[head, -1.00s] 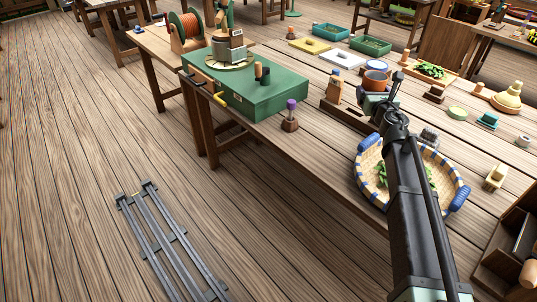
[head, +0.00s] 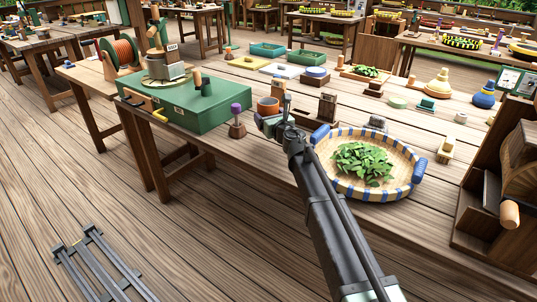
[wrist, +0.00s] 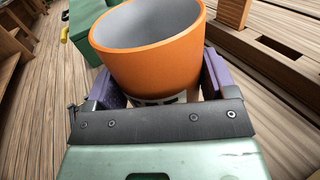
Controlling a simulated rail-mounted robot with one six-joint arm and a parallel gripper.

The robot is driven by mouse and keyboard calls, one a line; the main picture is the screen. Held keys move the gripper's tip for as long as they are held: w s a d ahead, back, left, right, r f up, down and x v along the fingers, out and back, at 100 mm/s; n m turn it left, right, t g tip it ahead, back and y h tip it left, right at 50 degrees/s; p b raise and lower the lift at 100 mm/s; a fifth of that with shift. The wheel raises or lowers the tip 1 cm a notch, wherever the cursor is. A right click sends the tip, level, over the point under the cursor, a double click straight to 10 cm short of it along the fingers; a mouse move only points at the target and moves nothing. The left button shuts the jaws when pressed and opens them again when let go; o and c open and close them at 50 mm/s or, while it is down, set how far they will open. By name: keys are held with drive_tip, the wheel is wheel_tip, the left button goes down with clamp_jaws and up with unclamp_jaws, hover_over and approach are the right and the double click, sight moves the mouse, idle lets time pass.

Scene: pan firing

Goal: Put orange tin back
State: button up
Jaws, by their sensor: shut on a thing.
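The orange tin (head: 268,106) is an open-topped cup, upright and held above the near part of the long wooden table. My gripper (head: 270,121) is shut on it. In the wrist view the tin (wrist: 150,55) sits between the two purple fingers of my gripper (wrist: 160,88), and its grey inside looks empty. The tin's lower part is hidden by the gripper body. In the head view it is just right of a purple-knobbed wooden stand (head: 237,124) and left of a dark wooden stand with a post (head: 326,108).
A green case (head: 190,108) stands left of the tin. A basket with blue handles (head: 402,190), holding green leaves (head: 364,162), lies to the right near the front edge. A wooden rack (head: 472,205) is at the far right. Several trays stand behind.

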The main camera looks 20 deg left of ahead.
wheel_tip(320, 180, down, 8)
drive_tip(key=b, duration=0.5)
drive_tip(key=shift+r, duration=0.55)
drive_tip(key=shift+f, duration=0.2)
drive_tip(key=o, duration=0.9)
drive_tip(key=shift+o, duration=0.2)
drive_tip(key=shift+r, duration=0.15)
drive_tip(key=shift+s+r, duration=0.1)
drive_tip(key=shift+r, duration=0.05)
drive_tip(key=v, duration=1.2)
